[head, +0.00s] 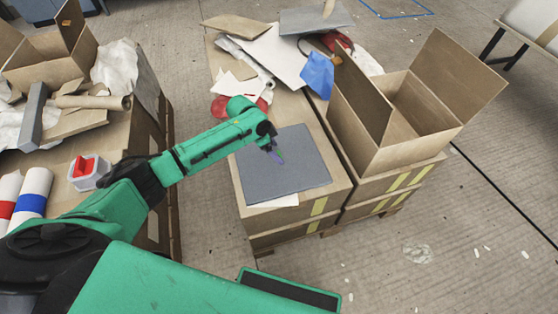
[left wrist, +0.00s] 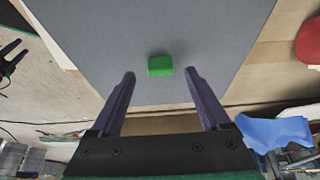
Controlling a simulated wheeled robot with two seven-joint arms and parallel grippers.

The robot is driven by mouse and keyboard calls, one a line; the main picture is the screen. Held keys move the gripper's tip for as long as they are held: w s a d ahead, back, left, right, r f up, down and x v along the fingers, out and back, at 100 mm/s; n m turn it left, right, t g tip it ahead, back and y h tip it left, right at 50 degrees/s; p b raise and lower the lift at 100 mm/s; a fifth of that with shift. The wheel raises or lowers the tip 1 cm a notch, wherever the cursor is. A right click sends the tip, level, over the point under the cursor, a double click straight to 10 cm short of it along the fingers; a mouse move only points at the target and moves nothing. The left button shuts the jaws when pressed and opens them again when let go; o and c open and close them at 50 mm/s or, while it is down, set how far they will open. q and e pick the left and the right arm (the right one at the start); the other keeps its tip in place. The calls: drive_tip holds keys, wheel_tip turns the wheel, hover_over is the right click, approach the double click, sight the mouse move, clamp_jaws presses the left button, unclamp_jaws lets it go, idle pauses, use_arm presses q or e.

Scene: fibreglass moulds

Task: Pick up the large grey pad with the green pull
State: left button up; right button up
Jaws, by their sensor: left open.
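The large grey pad (head: 284,170) lies flat on top of the cardboard boxes in the middle of the head view. It fills much of the left wrist view (left wrist: 110,40). Its green pull (left wrist: 160,65) is a small block on the pad's face, just beyond and between my left fingertips in the left wrist view. My left gripper (head: 277,153) is over the pad, with its purple fingers (left wrist: 160,74) open and nothing held. I cannot tell the exact height of the fingers above the pad.
An open cardboard box (head: 412,115) stands right of the pad. Behind the pad lie loose sheets, a blue scrap (head: 317,74) and a red piece (head: 238,107). Another grey sheet (head: 318,17) lies at the far end. A cluttered table stands left. Floor at the right is mostly clear.

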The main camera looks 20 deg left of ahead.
use_arm(q)
drive_tip(key=shift+x, duration=1.05)
clamp_jaws()
drive_tip(key=shift+r, duration=0.15)
